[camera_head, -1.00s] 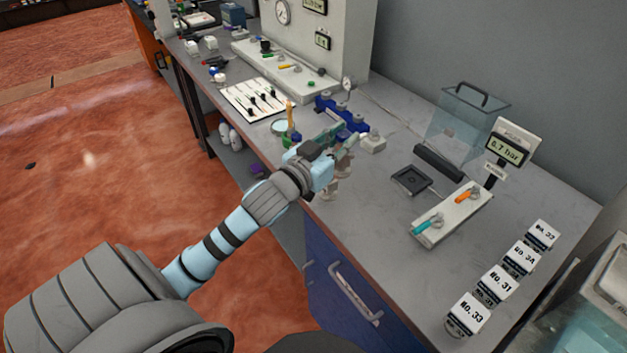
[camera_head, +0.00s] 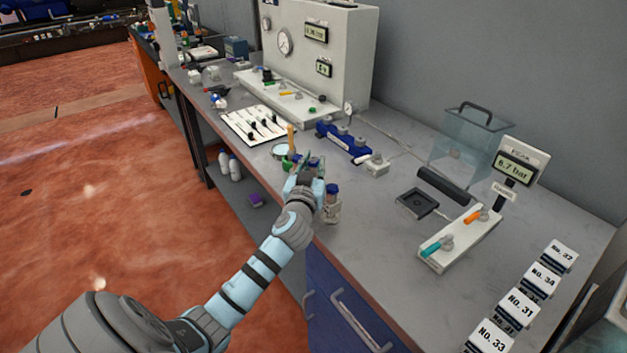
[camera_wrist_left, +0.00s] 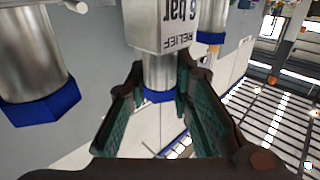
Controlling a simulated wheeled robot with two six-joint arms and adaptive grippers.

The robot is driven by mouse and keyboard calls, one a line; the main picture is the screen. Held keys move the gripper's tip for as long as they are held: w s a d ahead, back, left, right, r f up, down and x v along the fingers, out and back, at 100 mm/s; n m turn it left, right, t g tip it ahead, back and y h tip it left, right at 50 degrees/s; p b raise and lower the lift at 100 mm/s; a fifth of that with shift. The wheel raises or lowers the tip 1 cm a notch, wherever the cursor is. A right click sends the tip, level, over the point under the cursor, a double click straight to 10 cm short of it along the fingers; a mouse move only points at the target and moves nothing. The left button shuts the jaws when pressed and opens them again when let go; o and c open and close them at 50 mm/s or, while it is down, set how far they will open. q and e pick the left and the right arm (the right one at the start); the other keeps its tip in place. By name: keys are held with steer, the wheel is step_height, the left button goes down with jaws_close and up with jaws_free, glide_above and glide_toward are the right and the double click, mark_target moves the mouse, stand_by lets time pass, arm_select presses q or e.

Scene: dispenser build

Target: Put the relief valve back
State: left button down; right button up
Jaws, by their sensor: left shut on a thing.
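The relief valve (camera_wrist_left: 160,55) is a metal cylinder with a white block lettered "RELIEF" and "6 bar" and a blue ring. In the left wrist view it stands between the green-padded fingers of my left gripper (camera_wrist_left: 158,110), the lettering upside down. My left gripper (camera_head: 304,166) is shut on it near the front edge of the bench. The fingers and wrist largely hide the valve in the head view. My right gripper is not in view.
A blue-topped metal part (camera_head: 331,203) stands beside my left wrist at the bench edge. A blue manifold (camera_head: 343,140) lies behind. A white slotted panel (camera_head: 257,126) is further left. A base with teal and orange levers (camera_head: 461,238) is at right.

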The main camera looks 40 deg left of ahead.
arm_select(q)
step_height(320, 180, down, 3)
steer(key=shift+f+b, duration=0.1)
steer(key=shift+b, duration=0.4)
steer(key=c, duration=1.7)
jaws_free()
steer(key=v, duration=1.2)
